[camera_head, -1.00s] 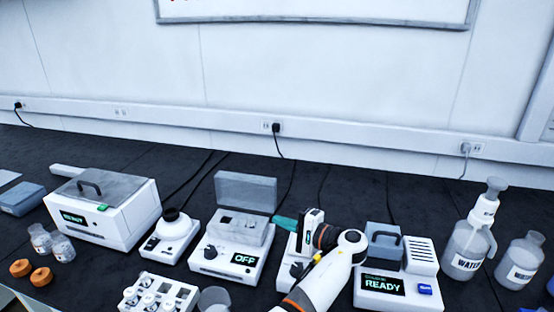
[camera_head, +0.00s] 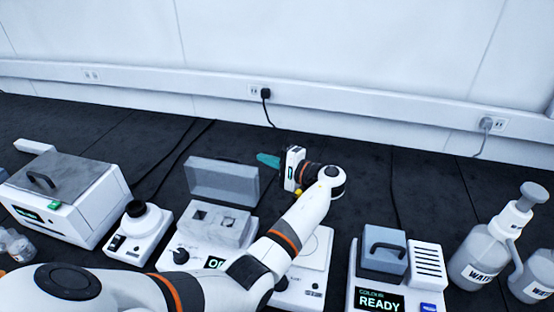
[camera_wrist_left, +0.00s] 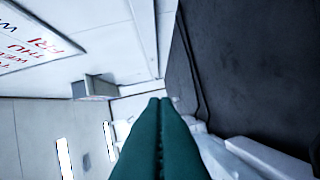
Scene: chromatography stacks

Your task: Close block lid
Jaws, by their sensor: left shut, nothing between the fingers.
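The block heater (camera_head: 205,232) is a white unit with a grey metal block on top; my arm partly covers its display. Its translucent grey lid (camera_head: 224,181) stands open, upright at the back of the block. My left gripper (camera_head: 266,159) has teal fingers and is just beyond the lid's upper right corner in the head view, pointing left, apparently not touching it. In the left wrist view the teal fingers (camera_wrist_left: 160,130) are pressed together with nothing between them. My right gripper is not in view.
A white bath (camera_head: 70,195) and a small white mixer (camera_head: 137,233) stand left. A balance (camera_head: 312,255) lies beneath my arm. A colour reader (camera_head: 383,270) and water bottle (camera_head: 490,250) stand right. The dark bench behind is clear except for cables, up to the wall.

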